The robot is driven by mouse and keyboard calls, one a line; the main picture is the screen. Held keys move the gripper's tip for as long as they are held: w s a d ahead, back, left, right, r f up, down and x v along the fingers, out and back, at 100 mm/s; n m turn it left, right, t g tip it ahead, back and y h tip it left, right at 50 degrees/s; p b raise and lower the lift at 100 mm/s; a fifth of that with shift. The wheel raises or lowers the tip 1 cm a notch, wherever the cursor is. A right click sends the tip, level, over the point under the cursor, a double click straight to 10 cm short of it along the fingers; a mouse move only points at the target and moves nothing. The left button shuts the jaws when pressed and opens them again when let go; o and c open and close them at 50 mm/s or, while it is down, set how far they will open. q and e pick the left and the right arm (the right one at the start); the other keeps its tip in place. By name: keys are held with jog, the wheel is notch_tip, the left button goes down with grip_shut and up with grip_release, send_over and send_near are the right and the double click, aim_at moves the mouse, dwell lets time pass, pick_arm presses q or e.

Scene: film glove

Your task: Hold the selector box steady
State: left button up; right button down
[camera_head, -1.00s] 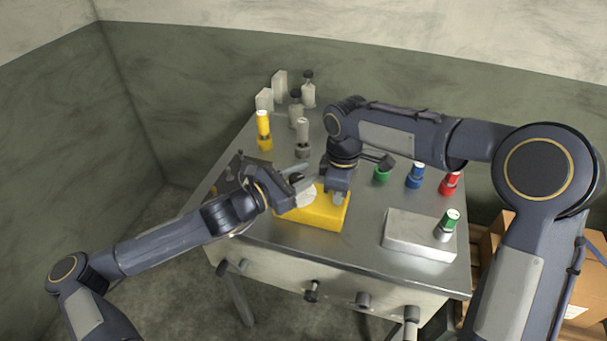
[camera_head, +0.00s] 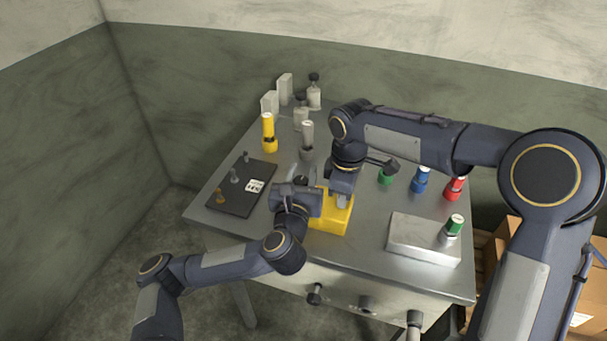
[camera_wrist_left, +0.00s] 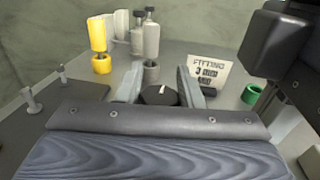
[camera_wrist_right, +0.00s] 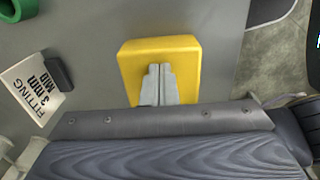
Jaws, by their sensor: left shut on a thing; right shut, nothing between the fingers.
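The yellow selector box (camera_head: 333,218) sits on the metal table, and its top fills the middle of the right wrist view (camera_wrist_right: 160,52). My left gripper (camera_head: 312,200) comes at the box from the left. In the left wrist view its two fingers (camera_wrist_left: 161,88) are shut on a dark round knob (camera_wrist_left: 158,96) with a white pointer line. In the head view the gripper hides the knob. My right gripper (camera_head: 341,196) is above the box with its fingers (camera_wrist_right: 157,78) shut together and empty, their tips against or just over the yellow top; contact is unclear.
A card reading FITTING (camera_wrist_right: 32,85) stands behind the box. A dark tray (camera_head: 238,190) with small pegs lies left. Yellow (camera_head: 268,132), green, blue (camera_head: 421,180) and red (camera_head: 454,188) cylinders stand around. A pale block (camera_head: 425,238) is right of the box.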

pick_arm(q)
jog(key=shift+f+n+y, duration=0.15)
jog(key=shift+n+y, duration=0.25)
jog(key=shift+y, duration=0.2)
pick_arm(e)
jog(key=shift+s+f, duration=0.1)
jog(key=shift+f, duration=0.3)
pick_arm(q)
jog(key=o, duration=1)
jog(key=shift+c, duration=0.2)
pick_arm(e)
jog(key=shift+d, duration=0.1)
pick_arm(q)
jog(key=s, duration=1.2)
jog(key=shift+a, duration=0.2)
jog(key=shift+s, duration=0.1)
pick_arm(e)
jog(key=shift+w+r, duration=0.2)
jog(key=shift+r, duration=0.6)
jog(key=shift+s+r, duration=0.1)
jog(key=shift+r, duration=1.9)
